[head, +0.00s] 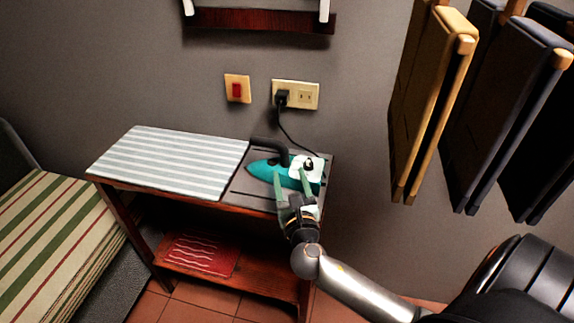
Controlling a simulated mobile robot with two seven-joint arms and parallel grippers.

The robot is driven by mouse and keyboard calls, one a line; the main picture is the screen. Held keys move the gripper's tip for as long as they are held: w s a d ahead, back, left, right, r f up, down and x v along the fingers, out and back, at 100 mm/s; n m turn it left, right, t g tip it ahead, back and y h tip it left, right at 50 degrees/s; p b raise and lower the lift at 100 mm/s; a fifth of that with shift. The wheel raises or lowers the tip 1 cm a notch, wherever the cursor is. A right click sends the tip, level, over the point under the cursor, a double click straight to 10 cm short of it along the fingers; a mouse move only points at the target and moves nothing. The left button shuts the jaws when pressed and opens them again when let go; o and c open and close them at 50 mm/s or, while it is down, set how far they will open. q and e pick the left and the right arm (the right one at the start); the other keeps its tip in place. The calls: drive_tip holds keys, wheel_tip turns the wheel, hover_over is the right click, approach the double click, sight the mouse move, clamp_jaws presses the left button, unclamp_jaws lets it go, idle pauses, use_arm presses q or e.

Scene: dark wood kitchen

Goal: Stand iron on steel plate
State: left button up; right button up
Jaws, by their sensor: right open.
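A teal iron (262,171) with a white rear part and a dark handle is at the right end of the ironing table, over the dark steel plate (236,187). Its pointed end faces left. I cannot tell for sure whether it lies flat or is tilted. My right gripper (294,177) is at the iron's near side, with its green fingers apart and reaching up to the body. The fingers and wrist hide part of the iron and the plate's front edge. My left gripper is not in view.
A striped pad (165,160) covers the left of the table. A black cord runs from the iron to a wall outlet (308,96). A red cloth (203,254) lies on the lower shelf. Folded boards (432,105) hang at right; a striped bed (50,245) stands left.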

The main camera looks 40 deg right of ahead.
drive_tip(key=v, duration=0.6)
idle(1.1)
